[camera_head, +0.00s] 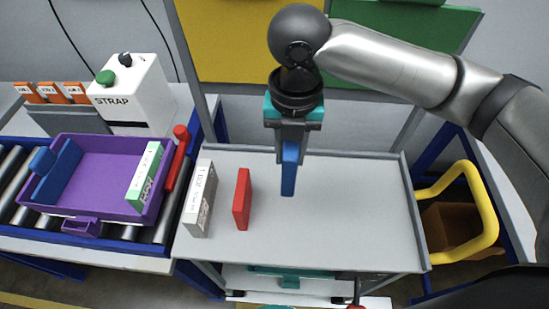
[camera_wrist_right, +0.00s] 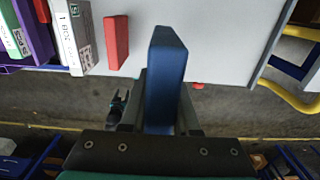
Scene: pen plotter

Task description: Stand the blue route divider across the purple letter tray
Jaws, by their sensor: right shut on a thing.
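My right gripper (camera_head: 291,150) is shut on a blue slab-like divider (camera_head: 289,178), which hangs upright below the fingers over the grey table. The divider (camera_wrist_right: 165,75) also stands out between the fingers of the right gripper (camera_wrist_right: 160,115) in the right wrist view. The purple letter tray (camera_head: 100,212) sits on the roller conveyor at the left, well apart from the gripper. Inside it, a blue panel (camera_head: 58,172) stands at the left end and a green-and-white labelled block (camera_head: 145,178) at the right end.
A grey-and-white labelled box (camera_head: 199,200) and a red block (camera_head: 242,199) stand on the grey table (camera_head: 340,225), between the divider and the tray. A red-topped bar (camera_head: 178,160) runs beside the tray. The white STRAP machine (camera_head: 133,95) stands behind. The table's right side is clear.

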